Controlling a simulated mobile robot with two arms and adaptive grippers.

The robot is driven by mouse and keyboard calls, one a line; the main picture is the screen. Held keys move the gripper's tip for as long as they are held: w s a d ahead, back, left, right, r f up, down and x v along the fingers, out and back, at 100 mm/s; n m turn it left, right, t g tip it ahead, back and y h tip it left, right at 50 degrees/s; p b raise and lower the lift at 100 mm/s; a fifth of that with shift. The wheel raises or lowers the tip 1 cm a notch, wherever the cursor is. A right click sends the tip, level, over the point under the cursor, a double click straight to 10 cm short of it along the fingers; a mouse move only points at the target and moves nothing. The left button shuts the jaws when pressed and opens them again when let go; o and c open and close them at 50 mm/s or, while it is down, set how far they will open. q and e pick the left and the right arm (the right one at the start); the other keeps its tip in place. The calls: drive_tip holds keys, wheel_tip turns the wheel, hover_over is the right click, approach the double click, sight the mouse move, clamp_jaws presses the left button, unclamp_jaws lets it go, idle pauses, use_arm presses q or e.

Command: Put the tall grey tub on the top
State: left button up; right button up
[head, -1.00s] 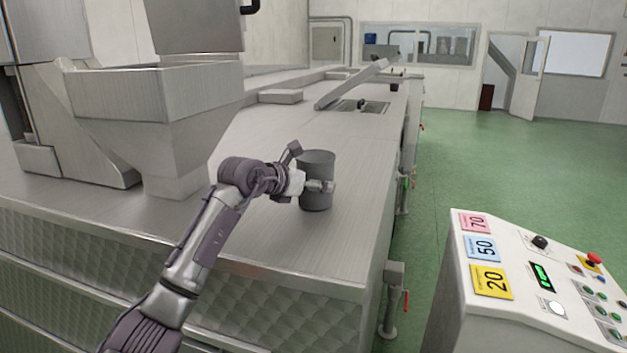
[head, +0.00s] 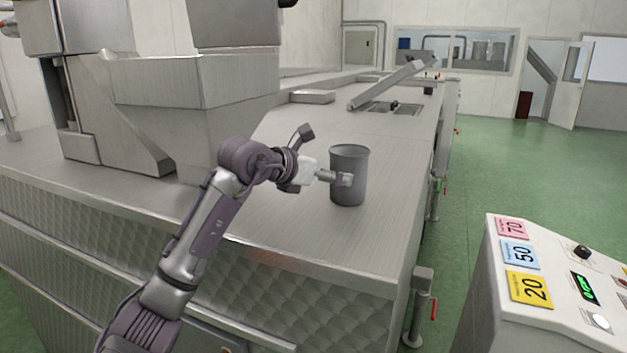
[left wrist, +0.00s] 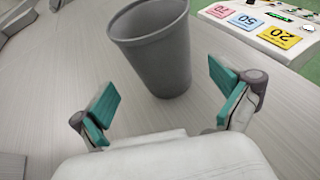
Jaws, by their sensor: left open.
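The tall grey tub (head: 349,168) stands upright on the steel machine top (head: 300,215), near its right edge. My left gripper (head: 340,179) is just to the left of the tub, at about its mid to lower height. In the left wrist view the tub (left wrist: 158,50) is in front of the open teal-padded fingers (left wrist: 163,97), with nothing held between them. The tub's open rim faces up and its inside looks empty. My right gripper is not in view.
A steel hopper (head: 195,85) stands at the left on the machine. A control panel (head: 550,285) with coloured number cards is at the lower right. Green floor (head: 520,165) lies clear past the machine's right edge. A sloped bar (head: 400,85) is farther back.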

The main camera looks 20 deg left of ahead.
use_arm(q)
drive_tip(key=b+v, duration=0.1)
drive_tip(key=v, duration=0.4)
drive_tip(key=shift+s+a+r, duration=0.1)
drive_tip(key=shift+s+r, duration=0.05)
idle(0.3)
